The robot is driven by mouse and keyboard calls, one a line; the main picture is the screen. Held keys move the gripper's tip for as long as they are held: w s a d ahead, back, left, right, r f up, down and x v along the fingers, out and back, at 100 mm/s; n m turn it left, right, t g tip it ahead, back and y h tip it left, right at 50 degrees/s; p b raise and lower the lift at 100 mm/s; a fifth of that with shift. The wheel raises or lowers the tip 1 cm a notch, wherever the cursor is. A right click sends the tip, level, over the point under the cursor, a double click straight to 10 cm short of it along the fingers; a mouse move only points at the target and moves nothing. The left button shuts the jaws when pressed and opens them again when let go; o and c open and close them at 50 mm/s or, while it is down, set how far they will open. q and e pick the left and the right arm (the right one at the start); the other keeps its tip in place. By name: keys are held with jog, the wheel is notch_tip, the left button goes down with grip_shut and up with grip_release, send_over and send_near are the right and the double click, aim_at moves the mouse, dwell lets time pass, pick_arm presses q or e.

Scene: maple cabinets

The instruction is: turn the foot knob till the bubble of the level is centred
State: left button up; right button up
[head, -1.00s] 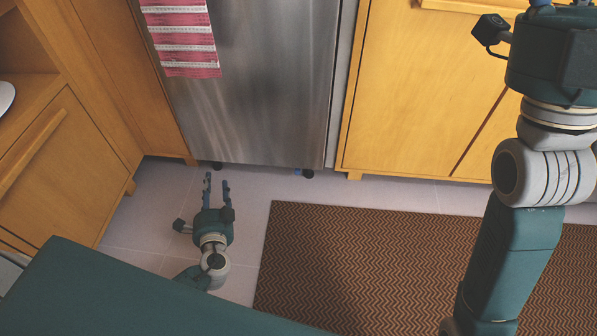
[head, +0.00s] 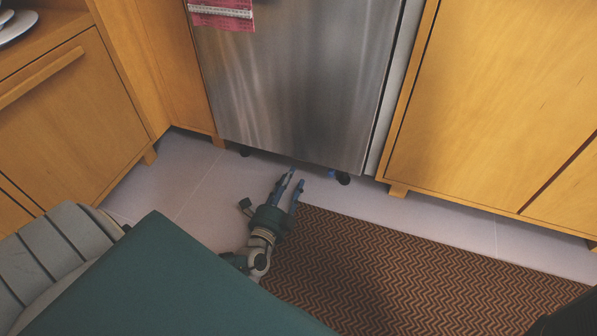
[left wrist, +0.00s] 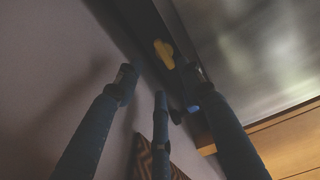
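My left gripper (head: 295,178) is low over the floor in front of the steel appliance (head: 300,80), its fingers pointing at the appliance's lower edge. Its fingers are apart, with nothing held between them. In the left wrist view, a yellow lobed knob (left wrist: 164,53) shows beyond and between the spread fingertips, in the dark beside the steel front. A dark foot (head: 342,178) with a blue part (head: 332,173) beside it shows under the appliance's right end. Another dark foot (head: 245,151) is at its left end. I cannot make out a level or bubble.
A brown zigzag mat (head: 400,265) covers the floor to the right of my left gripper. Maple cabinets stand left (head: 70,120) and right (head: 500,110) of the appliance. Pale tiled floor (head: 190,185) is clear left of the gripper.

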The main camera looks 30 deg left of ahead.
pick_arm(q)
jog(key=b+x, duration=0.1)
jog(key=x, duration=0.4)
jog(key=shift+w+b, duration=0.2)
jog(key=shift+b, duration=0.15)
jog(key=shift+x, duration=0.8)
jog(key=shift+r, duration=0.2)
jog(key=shift+c, duration=0.3)
grip_shut()
